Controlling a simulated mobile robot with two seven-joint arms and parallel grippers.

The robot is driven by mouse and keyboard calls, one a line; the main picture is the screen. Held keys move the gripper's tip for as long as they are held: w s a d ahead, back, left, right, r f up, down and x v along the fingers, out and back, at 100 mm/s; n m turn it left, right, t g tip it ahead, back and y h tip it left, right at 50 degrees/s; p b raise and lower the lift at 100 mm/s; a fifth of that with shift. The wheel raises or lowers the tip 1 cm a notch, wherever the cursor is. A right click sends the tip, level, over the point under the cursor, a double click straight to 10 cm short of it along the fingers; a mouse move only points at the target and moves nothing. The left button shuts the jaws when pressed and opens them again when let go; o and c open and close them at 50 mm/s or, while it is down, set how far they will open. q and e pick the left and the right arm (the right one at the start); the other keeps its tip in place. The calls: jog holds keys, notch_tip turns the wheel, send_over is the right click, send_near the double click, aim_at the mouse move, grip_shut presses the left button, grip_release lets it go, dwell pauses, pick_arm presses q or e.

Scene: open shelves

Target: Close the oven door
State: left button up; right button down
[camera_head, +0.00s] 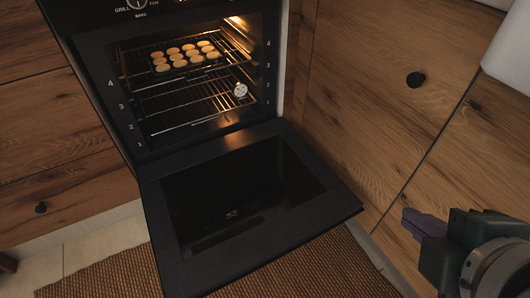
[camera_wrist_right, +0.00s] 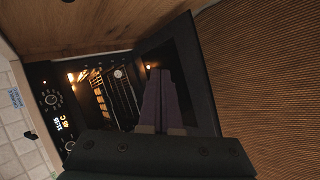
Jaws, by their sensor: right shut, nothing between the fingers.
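The oven (camera_head: 92,95) is built into wooden cabinets, and its lit inside shows wire racks. The black oven door (camera_head: 330,212) is folded down, open, and slopes out over the floor. My right gripper (camera_head: 408,220) is at the lower right in the head view, to the right of the door and apart from it. Its purple fingers (camera_wrist_right: 161,100) are shut with nothing between them. In the right wrist view the door (camera_wrist_right: 197,62) shows beyond the fingers. My left gripper is not in view.
A tray of round cookies (camera_head: 187,57) sits on the upper rack, and a small white dial (camera_head: 241,90) hangs by the lower rack. A brown woven mat (camera_head: 330,272) lies below the door.

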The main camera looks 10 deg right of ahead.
jog(key=a+f+n+t+y+b, duration=0.15)
jog(key=a+f+n+b, duration=0.5)
jog(key=f+b, duration=0.65)
jog(key=a+f+n+t+y+b, duration=0.1)
jog(key=a+f+n+y+b, duration=0.25)
jog(key=f+n+b, duration=0.95)
jog(key=a+f+n+t+y+b, duration=0.2)
jog(key=a+f+n+b, duration=0.3)
jog(key=f+b, duration=0.85)
jog(key=w+a+f+b, duration=0.1)
jog(key=w+a+f, duration=0.2)
jog(key=w+f, duration=0.5)
pick_arm(q)
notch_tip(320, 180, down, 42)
jog(key=p, duration=0.2)
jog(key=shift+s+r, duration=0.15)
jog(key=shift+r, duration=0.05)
pick_arm(e)
jog(key=r, duration=0.4)
jog(key=w+r, duration=0.1)
jog(key=r, duration=0.1)
